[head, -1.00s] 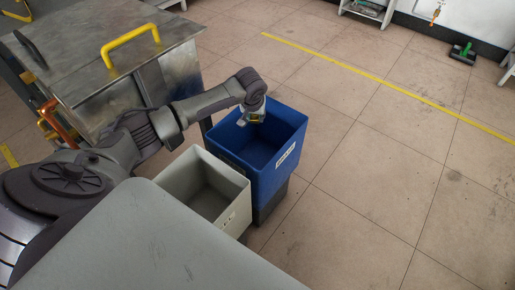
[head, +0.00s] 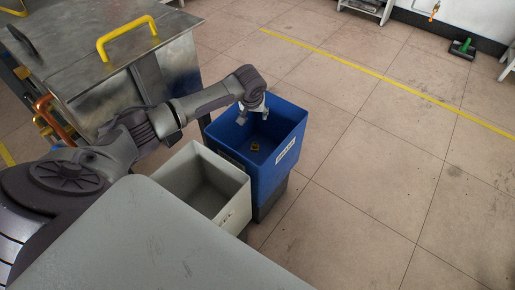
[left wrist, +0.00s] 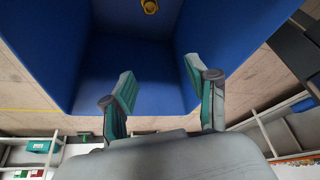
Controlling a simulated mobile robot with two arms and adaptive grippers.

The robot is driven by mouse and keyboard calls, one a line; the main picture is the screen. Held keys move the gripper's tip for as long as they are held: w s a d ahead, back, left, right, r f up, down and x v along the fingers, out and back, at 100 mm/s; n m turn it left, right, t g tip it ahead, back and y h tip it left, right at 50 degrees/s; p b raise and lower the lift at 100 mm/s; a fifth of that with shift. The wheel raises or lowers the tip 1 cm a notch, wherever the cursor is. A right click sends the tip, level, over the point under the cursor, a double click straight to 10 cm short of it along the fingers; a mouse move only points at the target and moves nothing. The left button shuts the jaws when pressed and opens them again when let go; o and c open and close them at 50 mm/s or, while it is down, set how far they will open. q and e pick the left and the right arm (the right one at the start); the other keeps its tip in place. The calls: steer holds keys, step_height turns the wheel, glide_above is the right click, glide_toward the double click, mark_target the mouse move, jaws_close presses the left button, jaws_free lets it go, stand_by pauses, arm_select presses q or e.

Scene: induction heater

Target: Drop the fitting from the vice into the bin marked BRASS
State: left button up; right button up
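The fitting (head: 255,147) is a small brass-yellow piece inside the blue bin (head: 299,133). It also shows in the left wrist view (left wrist: 150,6), cut by the top edge. I cannot tell whether it rests on the bin's floor or is still falling. The blue bin carries a white label on its front, too small to read surely. My left gripper (head: 253,117) is above the bin's opening, apart from the fitting. In the left wrist view its two fingers (left wrist: 158,80) are spread with nothing between them. My right gripper is out of view.
A pale grey bin (head: 240,205) stands beside the blue bin, and it looks empty. A metal cabinet (head: 85,45) with a yellow handle (head: 127,36) is behind my left arm.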

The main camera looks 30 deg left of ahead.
arm_select(q)
steer(key=v, duration=1.2)
steer(key=shift+w, duration=0.1)
